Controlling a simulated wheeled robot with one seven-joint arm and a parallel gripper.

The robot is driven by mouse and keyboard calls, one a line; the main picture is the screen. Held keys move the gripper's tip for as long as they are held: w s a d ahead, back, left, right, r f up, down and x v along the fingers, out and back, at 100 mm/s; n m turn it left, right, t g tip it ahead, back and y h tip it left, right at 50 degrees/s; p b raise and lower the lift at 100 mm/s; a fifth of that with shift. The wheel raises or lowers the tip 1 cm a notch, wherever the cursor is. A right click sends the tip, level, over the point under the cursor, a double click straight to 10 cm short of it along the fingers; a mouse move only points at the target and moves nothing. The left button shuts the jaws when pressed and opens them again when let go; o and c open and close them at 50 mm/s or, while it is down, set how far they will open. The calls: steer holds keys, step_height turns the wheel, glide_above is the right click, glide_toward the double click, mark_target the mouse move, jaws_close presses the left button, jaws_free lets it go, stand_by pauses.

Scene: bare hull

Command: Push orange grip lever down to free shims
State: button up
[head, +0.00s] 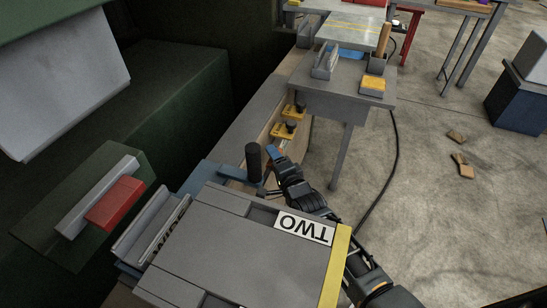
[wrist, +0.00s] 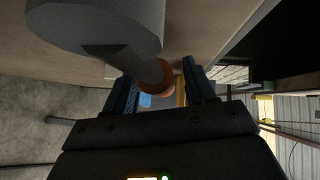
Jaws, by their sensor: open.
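My gripper (head: 275,154) is low beside the bench side, near the centre of the head view. In the wrist view my gripper (wrist: 163,92) is open, with one dark finger on each side. A rounded orange part (wrist: 168,78), probably the lever's grip, shows between the fingers at the end of a large grey shaft (wrist: 110,22). Whether a finger touches it I cannot tell. The lever is not clear in the head view, where my arm covers that area. I cannot pick out the shims with certainty.
A black upright cylinder (head: 253,162) stands just left of my gripper. Yellow fittings with black knobs (head: 283,130) line the bench side beyond. A grey plate marked TWO (head: 240,250) lies in front. A grey side table (head: 335,85) stands behind; the floor at right is largely open.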

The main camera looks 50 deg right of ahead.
steer(key=shift+w+d, duration=0.1)
steer(key=shift+w, duration=0.15)
steer(key=shift+c, duration=0.5)
jaws_close()
